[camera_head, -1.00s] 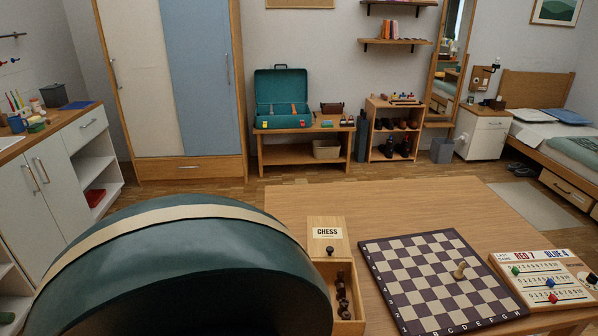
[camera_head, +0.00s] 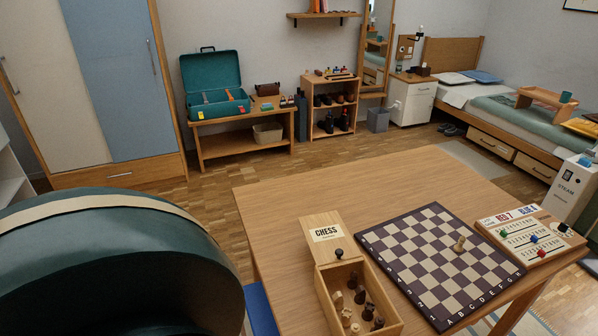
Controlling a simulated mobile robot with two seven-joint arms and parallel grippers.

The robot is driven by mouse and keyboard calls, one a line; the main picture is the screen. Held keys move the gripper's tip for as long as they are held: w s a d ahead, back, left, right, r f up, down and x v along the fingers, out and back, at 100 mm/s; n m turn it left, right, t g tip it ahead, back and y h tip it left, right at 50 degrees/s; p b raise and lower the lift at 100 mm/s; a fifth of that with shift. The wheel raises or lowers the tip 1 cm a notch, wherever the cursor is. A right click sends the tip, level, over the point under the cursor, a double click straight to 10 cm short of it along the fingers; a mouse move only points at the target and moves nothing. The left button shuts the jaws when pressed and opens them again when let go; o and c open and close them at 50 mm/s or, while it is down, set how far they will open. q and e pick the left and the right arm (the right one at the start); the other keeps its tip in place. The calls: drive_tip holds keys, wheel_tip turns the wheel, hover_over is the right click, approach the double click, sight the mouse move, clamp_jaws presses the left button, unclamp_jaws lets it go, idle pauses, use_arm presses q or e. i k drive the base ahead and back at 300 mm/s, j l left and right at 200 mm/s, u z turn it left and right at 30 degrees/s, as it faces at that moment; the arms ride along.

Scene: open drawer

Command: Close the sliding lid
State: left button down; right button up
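The wooden chess box (camera_head: 391,326) stands on the table, left of the chessboard. Its sliding lid (camera_head: 322,248), labelled CHESS, sits at the far end with a small dark knob (camera_head: 339,254) at its near edge. The near part of the box is open, and several dark and light chess pieces (camera_head: 360,298) show inside. Neither of my grippers is in view.
A score board (camera_head: 530,236) lies at the table's right edge. The table (camera_head: 290,203) is bare at the far left. A large dark green rounded form (camera_head: 110,260) fills the lower left.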

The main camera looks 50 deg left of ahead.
sight(328, 239)
drive_tip(key=k+j, duration=0.1)
drive_tip(key=j, duration=0.25)
drive_tip(key=k+j, duration=0.1)
drive_tip(key=j, duration=0.25)
drive_tip(key=k+j, duration=0.15)
drive_tip(key=j, duration=0.2)
drive_tip(key=i+j, duration=0.15)
